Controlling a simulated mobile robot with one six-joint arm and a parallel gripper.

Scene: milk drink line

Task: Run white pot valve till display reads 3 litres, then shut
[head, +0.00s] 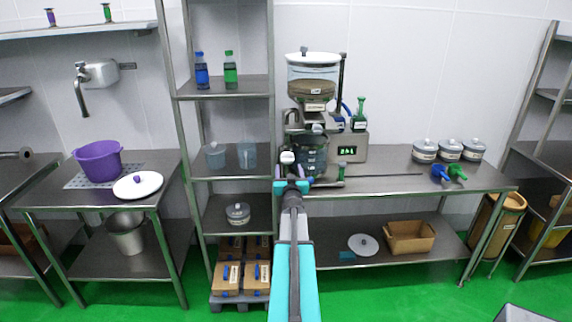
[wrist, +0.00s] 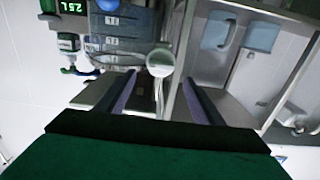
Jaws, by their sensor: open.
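The dispensing machine stands at the left of the right bench. Its clear hopper (head: 313,88) has a white lid and brownish contents. A green digital display (head: 347,150) seems to read 2.5 L; it shows upside down in the wrist view (wrist: 72,7). A dark, see-through marked vessel (head: 313,160) sits below the hopper and shows in the wrist view (wrist: 118,30). A pale round knob (head: 287,157) is at the vessel's left, and in the wrist view (wrist: 160,62) it lies just beyond my fingertips. My gripper (head: 291,184) is open; contact with the knob is unclear.
A steel shelf rack (head: 182,140) stands close at the left. Green-topped bottles (head: 359,115) are beside the machine. Several lidded jars (head: 425,150) and blue and green nozzles (head: 440,173) are at the bench's right. The bench's middle (head: 385,165) is mostly clear.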

